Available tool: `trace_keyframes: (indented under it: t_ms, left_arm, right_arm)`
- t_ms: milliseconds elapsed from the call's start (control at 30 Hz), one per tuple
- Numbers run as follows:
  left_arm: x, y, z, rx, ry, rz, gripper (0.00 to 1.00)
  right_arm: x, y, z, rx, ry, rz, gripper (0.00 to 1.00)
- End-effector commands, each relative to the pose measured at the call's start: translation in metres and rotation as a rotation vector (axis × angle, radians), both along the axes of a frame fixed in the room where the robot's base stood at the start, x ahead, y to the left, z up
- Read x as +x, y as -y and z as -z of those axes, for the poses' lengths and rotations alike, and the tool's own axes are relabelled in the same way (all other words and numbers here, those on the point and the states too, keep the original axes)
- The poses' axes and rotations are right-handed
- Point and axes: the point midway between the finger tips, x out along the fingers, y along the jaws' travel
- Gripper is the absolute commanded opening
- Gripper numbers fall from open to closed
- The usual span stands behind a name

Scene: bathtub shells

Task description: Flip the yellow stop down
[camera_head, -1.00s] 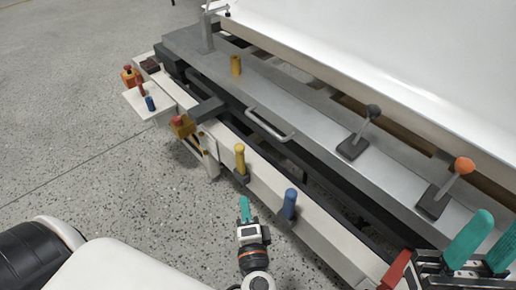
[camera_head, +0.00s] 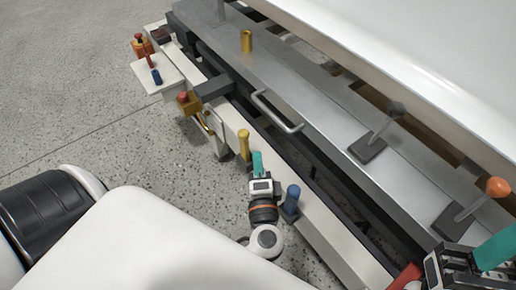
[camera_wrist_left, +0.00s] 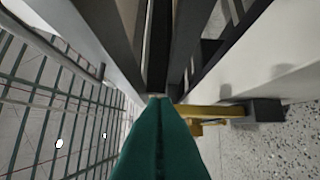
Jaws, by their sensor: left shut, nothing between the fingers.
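The yellow stop (camera_head: 244,145) stands upright as a short yellow handle on the white rail's near side in the head view. In the left wrist view the yellow stop (camera_wrist_left: 218,112) shows as a yellow bar with a dark block at its right end. My left gripper (camera_head: 257,163) is shut and empty, its teal fingertips just in front and to the right of the stop. Whether they touch it I cannot tell. The shut teal fingers (camera_wrist_left: 160,135) fill the lower middle of the wrist view. My right gripper (camera_head: 490,252) is partly cut off at the lower right.
A blue handle (camera_head: 292,198) stands on the rail just right of my left gripper. A yellow box with a red button (camera_head: 189,104) is further left. A metal grab bar (camera_head: 276,111) and levers with black (camera_head: 395,109) and orange (camera_head: 497,187) knobs lie beyond.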

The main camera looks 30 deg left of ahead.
Motion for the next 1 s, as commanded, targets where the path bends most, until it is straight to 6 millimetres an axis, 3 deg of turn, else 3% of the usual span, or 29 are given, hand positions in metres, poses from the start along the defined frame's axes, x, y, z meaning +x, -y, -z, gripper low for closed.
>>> trace_keyframes:
  t_ms: [200, 400, 1000]
  left_arm:
    - [0.034, -0.025, -0.001, 0.000, 0.004, -0.002, 0.00]
    - [0.053, -0.040, -0.001, 0.000, 0.002, 0.000, 0.00]
    - [0.058, -0.047, 0.000, -0.004, 0.010, 0.000, 0.00]
  right_arm:
    - [0.000, 0.000, 0.007, 0.000, -0.001, 0.000, 0.36]
    - [0.000, 0.000, 0.009, 0.000, -0.001, 0.000, 0.36]
    - [0.001, 0.000, 0.011, -0.002, 0.005, -0.001, 0.36]
